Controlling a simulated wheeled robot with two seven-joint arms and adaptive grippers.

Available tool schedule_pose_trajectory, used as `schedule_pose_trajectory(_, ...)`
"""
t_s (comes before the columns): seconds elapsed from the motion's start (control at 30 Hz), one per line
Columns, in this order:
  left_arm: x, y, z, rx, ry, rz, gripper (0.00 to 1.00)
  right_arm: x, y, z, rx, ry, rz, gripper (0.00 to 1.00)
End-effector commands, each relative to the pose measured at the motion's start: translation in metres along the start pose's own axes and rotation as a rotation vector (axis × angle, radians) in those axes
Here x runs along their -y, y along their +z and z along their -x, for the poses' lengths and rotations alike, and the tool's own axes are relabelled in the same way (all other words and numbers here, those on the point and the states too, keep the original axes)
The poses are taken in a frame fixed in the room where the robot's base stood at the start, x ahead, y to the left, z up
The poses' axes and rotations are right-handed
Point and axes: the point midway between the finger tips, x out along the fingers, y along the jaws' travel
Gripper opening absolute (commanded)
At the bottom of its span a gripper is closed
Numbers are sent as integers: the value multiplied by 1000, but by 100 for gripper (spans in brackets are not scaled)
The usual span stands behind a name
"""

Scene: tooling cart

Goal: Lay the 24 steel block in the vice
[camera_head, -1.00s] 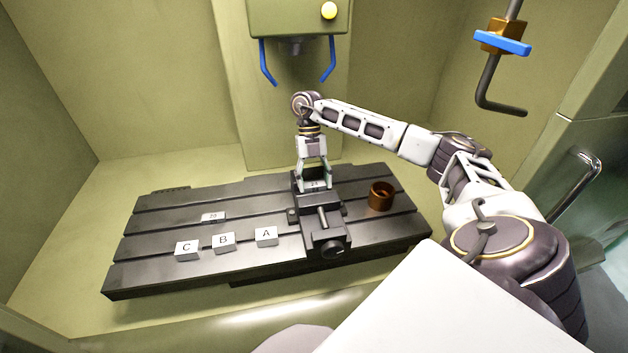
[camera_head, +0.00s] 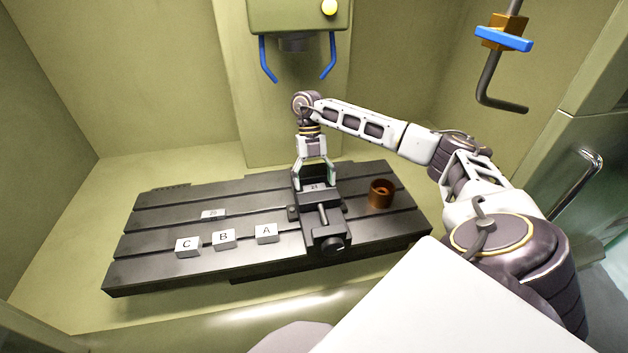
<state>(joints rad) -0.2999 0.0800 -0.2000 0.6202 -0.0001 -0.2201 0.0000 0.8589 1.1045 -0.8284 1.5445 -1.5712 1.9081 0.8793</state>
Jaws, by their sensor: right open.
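The vice (camera_head: 326,233) stands on the slotted table, right of its middle. A small steel block (camera_head: 315,188) with a dark number on top lies in the vice, between the jaws; the number is too small to read surely. My right gripper (camera_head: 315,183) points down over the vice. Its fingers are spread, one on each side of the block, with gaps between them and it. Another small numbered block (camera_head: 212,214) lies on the table to the left. My left gripper is not in view.
White blocks marked C (camera_head: 188,247), B (camera_head: 224,239) and A (camera_head: 266,233) stand in a row left of the vice on the black table (camera_head: 150,270). A brown ring-shaped cup (camera_head: 381,194) stands right of the vice. A machine head (camera_head: 296,20) with blue handles hangs above.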

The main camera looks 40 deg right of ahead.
Motion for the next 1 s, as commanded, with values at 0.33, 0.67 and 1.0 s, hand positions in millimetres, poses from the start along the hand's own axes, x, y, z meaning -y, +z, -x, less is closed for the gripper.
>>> schedule_pose_trajectory(0.33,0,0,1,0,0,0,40,0,-1,4,2,1,-1,84)
schedule_pose_trajectory(0.67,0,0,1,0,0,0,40,0,-4,29,2,2,0,84)
schedule_pose_trajectory(1.0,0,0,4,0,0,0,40,0,-5,60,2,1,1,84)
